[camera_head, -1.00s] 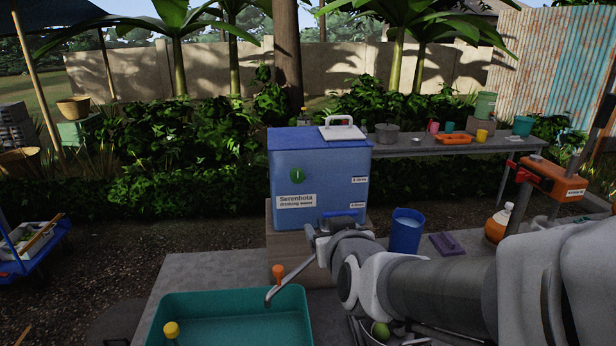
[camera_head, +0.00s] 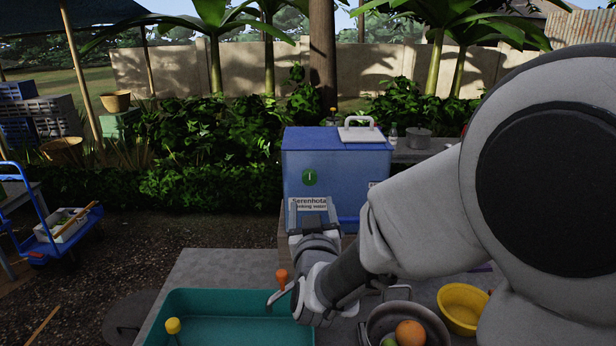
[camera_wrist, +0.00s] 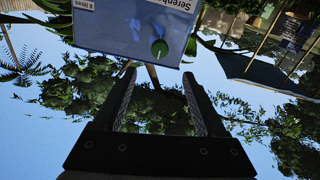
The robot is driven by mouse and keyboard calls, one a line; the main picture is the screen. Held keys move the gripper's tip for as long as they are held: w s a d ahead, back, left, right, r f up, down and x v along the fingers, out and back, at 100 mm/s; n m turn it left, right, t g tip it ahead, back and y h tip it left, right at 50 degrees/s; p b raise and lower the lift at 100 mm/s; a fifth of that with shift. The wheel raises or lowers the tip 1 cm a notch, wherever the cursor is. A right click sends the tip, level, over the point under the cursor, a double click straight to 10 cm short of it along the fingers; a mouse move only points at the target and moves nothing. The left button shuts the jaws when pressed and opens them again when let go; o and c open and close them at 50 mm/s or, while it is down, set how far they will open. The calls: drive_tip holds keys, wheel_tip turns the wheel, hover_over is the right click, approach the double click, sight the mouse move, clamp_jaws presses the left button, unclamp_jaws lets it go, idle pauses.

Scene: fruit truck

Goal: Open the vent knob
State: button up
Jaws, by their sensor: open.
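The blue drinking-water tank (camera_head: 345,160) stands behind the teal basin, with a white handle on its lid. A round green knob (camera_head: 310,177) with a pale mark is on its front face, above the white label. I cannot tell its setting. My gripper (camera_head: 313,204) is in front of the label, below the knob, and covers part of the label. In the wrist view the tank (camera_wrist: 120,25) is at the top, upside down. The green knob (camera_wrist: 160,48) lies just beyond the fingertips, between their lines. My gripper (camera_wrist: 158,75) is open and empty, apart from the knob.
The teal basin (camera_head: 235,302) is below and left of my arm, with an orange-topped post (camera_head: 282,277) at its edge. A bowl with fruit (camera_head: 378,322) and a yellow bowl (camera_head: 462,304) are at right, near my arm. A blue cart (camera_head: 50,243) stands far left.

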sight(310, 180)
drive_tip(key=w+p, duration=0.2)
drive_tip(key=w, duration=1.2)
drive_tip(key=shift+w+a+p, duration=0.1)
drive_tip(key=shift+a+p, duration=0.05)
drive_tip(key=shift+p, duration=0.15)
clamp_jaws()
